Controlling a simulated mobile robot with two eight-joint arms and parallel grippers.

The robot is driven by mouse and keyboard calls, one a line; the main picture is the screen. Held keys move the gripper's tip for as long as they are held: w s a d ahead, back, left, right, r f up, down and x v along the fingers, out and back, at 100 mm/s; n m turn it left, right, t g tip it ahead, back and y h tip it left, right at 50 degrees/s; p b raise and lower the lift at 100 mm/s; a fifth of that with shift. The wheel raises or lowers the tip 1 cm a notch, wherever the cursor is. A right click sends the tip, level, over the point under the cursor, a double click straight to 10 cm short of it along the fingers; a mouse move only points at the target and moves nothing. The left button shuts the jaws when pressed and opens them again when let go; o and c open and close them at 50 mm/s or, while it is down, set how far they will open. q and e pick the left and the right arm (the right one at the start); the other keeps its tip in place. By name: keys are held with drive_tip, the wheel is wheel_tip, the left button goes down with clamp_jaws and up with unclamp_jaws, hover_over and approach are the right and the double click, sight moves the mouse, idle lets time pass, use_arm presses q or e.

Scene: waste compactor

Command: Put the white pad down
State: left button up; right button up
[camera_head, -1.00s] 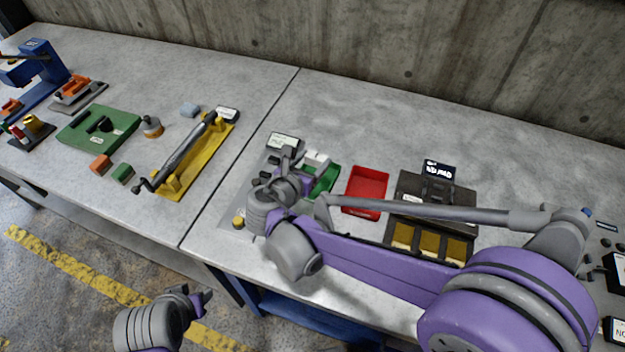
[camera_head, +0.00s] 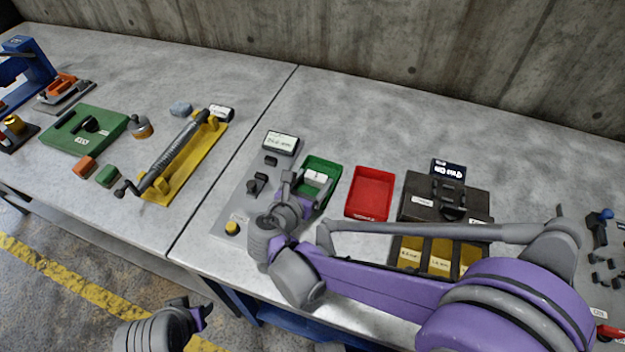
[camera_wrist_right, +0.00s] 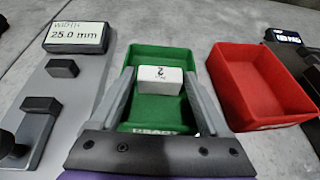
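The white pad (camera_wrist_right: 160,80) is a small block with a dark mark like a 2 on its face. It lies between the two fingertips of my right gripper (camera_wrist_right: 160,88), which look closed against its sides. The pad also shows in the head view (camera_head: 318,175), inside the outline of the green bin (camera_head: 329,165). I cannot tell whether its underside touches the bin floor. The green bin, with a label on its front, shows under the fingers in the right wrist view (camera_wrist_right: 160,54). My left gripper (camera_head: 205,308) is low at the front, off the table; its fingers are barely visible.
A red bin (camera_head: 370,180) stands right of the green one. Left is a grey panel with a display (camera_wrist_right: 78,35) reading 25.0 mm. A dark box with yellow compartments (camera_head: 440,252) stands further right. A yellow fixture (camera_head: 186,175) is on the left table.

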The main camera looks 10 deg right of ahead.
drive_tip(key=shift+r, duration=0.2)
drive_tip(key=p+v, duration=0.1)
drive_tip(key=v, duration=1.1)
idle(0.3)
